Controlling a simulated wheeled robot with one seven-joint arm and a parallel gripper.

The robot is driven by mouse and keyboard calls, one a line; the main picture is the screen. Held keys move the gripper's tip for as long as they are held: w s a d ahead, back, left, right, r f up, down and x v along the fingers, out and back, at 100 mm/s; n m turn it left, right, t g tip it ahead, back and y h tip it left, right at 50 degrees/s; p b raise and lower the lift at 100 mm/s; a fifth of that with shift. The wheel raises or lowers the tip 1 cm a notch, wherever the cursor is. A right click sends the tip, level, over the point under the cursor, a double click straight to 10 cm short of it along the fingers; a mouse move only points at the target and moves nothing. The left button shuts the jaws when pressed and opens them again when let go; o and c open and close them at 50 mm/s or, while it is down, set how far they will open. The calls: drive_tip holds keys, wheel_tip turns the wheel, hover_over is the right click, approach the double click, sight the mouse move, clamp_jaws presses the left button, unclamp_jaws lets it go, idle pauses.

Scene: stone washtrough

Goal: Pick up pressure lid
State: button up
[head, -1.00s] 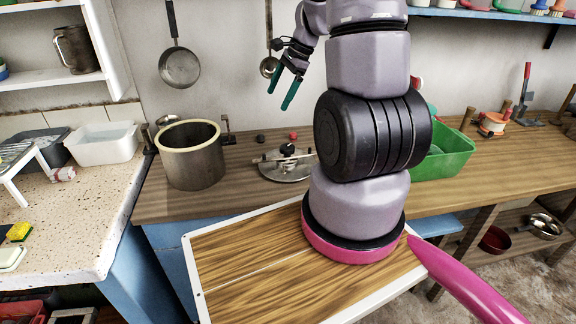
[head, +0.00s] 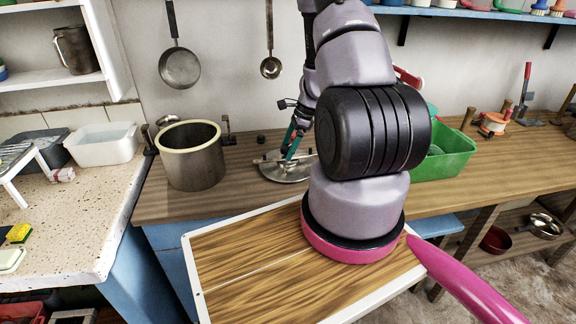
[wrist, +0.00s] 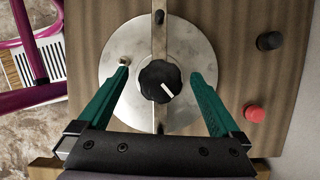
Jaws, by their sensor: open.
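The pressure lid (head: 272,171) is a round metal disc with a bar across it, lying flat on the wooden counter right of the pot. In the wrist view the lid (wrist: 122,62) shows a black knob (wrist: 160,81) at its centre. My gripper (head: 290,152) reaches down over the lid, and my arm hides part of it in the head view. In the wrist view my open gripper (wrist: 162,78) has its two green fingers on either side of the knob, with a gap on each side. I cannot tell how far the fingertips are above the lid.
A deep metal pot (head: 191,160) stands left of the lid. A red knob (wrist: 254,113) and a dark knob (wrist: 269,41) sit right of the lid in the wrist view. A green bin (head: 452,155) stands further right on the counter (head: 230,200).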

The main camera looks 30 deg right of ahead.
sight(285, 155)
drive_tip(key=x, duration=0.4)
drive_tip(key=shift+f, duration=0.1)
clamp_jaws()
